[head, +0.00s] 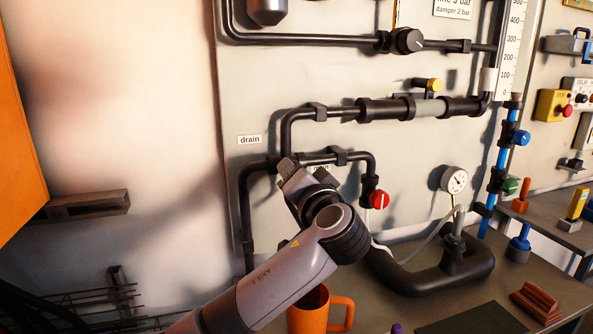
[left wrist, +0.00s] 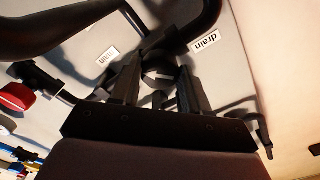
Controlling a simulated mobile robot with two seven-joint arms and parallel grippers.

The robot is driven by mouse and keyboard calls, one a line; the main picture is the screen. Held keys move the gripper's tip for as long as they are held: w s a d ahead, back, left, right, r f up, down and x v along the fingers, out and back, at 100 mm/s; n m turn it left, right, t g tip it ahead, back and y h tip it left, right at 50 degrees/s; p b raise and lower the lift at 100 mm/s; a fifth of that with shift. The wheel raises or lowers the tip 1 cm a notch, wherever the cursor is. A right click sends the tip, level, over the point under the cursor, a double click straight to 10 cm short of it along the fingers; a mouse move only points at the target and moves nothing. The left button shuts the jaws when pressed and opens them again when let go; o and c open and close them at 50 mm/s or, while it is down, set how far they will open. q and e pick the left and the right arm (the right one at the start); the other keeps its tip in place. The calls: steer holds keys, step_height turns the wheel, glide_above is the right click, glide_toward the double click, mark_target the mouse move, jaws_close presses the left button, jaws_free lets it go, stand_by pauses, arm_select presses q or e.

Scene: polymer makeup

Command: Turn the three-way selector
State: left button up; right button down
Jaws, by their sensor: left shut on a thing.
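The three-way selector (left wrist: 160,75) is a dark round knob with a white mark, seen in the left wrist view at the pipe junction. My left gripper (left wrist: 161,90) has one finger on each side of it and is shut on it. In the head view my left gripper (head: 287,172) reaches up to the pipe junction and hides the selector. A drain label (head: 250,140) is left of the junction; it also shows in the left wrist view (left wrist: 205,41). A second label (head: 320,168) is partly hidden behind my gripper. My right gripper is not in view.
A red valve knob (head: 379,200) sits right of the gripper, with a pressure gauge (head: 455,180) farther right. An orange mug (head: 310,312) stands on the bench below my left arm. Dark pipes run along the panel. A wall bracket (head: 88,206) is at the left.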

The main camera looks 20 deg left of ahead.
arm_select(q)
steer(key=m, duration=0.2)
steer(key=shift+m+p, duration=0.3)
steer(key=shift+m, duration=1.6)
steer(key=o, duration=1.1)
steer(key=shift+c, duration=0.2)
steer(key=shift+s+d, duration=0.1)
steer(key=b+v, duration=0.1)
steer(key=v, duration=0.4)
steer(key=shift+s+d+f, duration=0.1)
steer(key=shift+s+d, duration=0.15)
steer(key=shift+s, duration=0.05)
steer(key=shift+s+d, duration=0.3)
steer(key=shift+s, duration=0.2)
